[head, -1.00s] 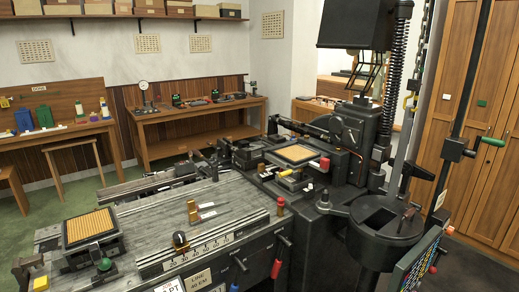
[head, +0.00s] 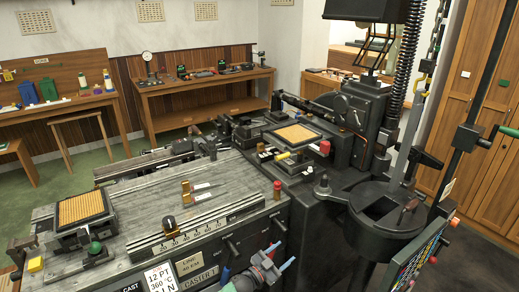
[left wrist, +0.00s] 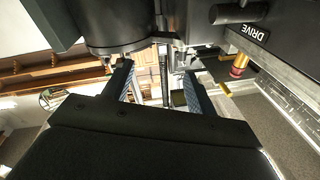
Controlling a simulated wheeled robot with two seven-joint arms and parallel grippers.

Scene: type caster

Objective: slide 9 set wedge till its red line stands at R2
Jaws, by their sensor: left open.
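My left gripper (head: 280,256) shows at the bottom of the head view, in front of the machine's front face. Its two blue-lined fingers stand apart and also show in the left wrist view (left wrist: 158,85), with nothing clearly held between them. Two slim metal strips with brass ends (head: 202,197) lie on the grey machine bed. In front of them is a numbered scale bar (head: 205,232) with a dark knob (head: 169,223) at its left part. I cannot tell which piece is the 9 set wedge, and no red line or R2 mark is readable. My right gripper is not in view.
Levers stick out of the front face near my left gripper. A tan matrix tray (head: 82,208) sits at the bed's left end, another (head: 298,134) farther back. A round black pot (head: 385,207) stands to the right. The left wrist view shows a DRIVE label (left wrist: 256,34) and a red-topped brass knob (left wrist: 238,66).

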